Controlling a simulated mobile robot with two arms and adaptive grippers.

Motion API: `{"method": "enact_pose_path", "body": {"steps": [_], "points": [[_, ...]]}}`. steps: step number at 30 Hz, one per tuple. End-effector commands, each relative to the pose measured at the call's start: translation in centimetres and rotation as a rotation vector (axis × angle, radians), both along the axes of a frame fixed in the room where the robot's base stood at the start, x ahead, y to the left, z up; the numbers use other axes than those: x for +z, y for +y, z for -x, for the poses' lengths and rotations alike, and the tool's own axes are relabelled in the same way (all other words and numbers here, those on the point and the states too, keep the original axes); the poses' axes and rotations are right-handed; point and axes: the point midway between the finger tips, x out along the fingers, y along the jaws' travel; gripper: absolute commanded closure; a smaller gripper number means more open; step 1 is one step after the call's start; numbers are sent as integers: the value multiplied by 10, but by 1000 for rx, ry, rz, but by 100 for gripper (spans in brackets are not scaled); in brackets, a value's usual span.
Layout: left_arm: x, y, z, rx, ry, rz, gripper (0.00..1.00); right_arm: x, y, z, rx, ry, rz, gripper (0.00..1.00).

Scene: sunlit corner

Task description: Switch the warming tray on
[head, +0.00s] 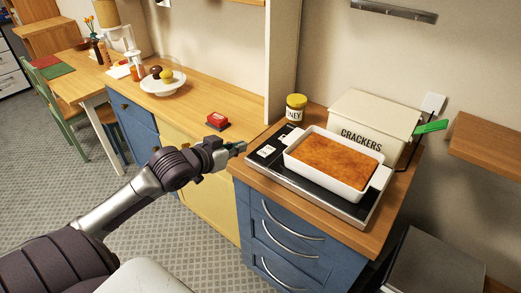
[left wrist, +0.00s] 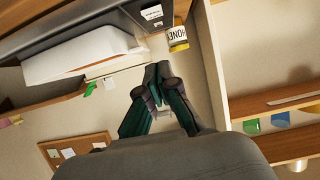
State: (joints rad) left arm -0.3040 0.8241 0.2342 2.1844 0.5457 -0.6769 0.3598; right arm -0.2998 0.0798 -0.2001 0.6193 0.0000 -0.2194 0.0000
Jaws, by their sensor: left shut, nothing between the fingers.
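The warming tray (head: 352,208), a flat black slab with a silver front edge, lies on the right-hand counter. A small white control panel (head: 267,150) is at its left end; a pale label patch (left wrist: 152,14) shows at the tray's end in the left wrist view. I cannot tell the switch position. A white baking dish (head: 318,178) of browned food stands on the tray. My left gripper (head: 241,147) is shut and empty, just left of the tray's panel end and apart from it. Its shut fingers (left wrist: 157,76) also show in the left wrist view. My right gripper is not in view.
Behind the tray stand a honey jar (head: 295,107) and a cream crackers box (head: 370,118). A red object (head: 217,121) lies on the lower wooden counter (head: 190,103), with a fruit bowl (head: 163,86) farther left. A wooden partition rises behind the gripper. Blue drawers are below the tray.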

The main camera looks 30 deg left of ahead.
Motion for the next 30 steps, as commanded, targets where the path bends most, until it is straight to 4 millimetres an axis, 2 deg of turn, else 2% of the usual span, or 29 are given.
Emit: {"method": "enact_pose_path", "body": {"steps": [4, 8, 19, 21, 24, 30], "points": [[-2, 0, -7, 3, -1, 1, 100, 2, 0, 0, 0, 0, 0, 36], [-7, -1, -24, 2, -2, 2, 100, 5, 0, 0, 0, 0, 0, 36], [-34, -7, -96, 3, 0, 2, 100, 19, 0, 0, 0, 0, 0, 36], [-50, -7, -92, 2, 7, 2, 100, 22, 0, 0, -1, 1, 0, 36], [-62, -7, -90, 1, 3, -1, 100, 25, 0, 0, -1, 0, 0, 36], [-75, -7, -88, 1, 2, -1, 100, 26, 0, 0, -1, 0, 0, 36]]}}
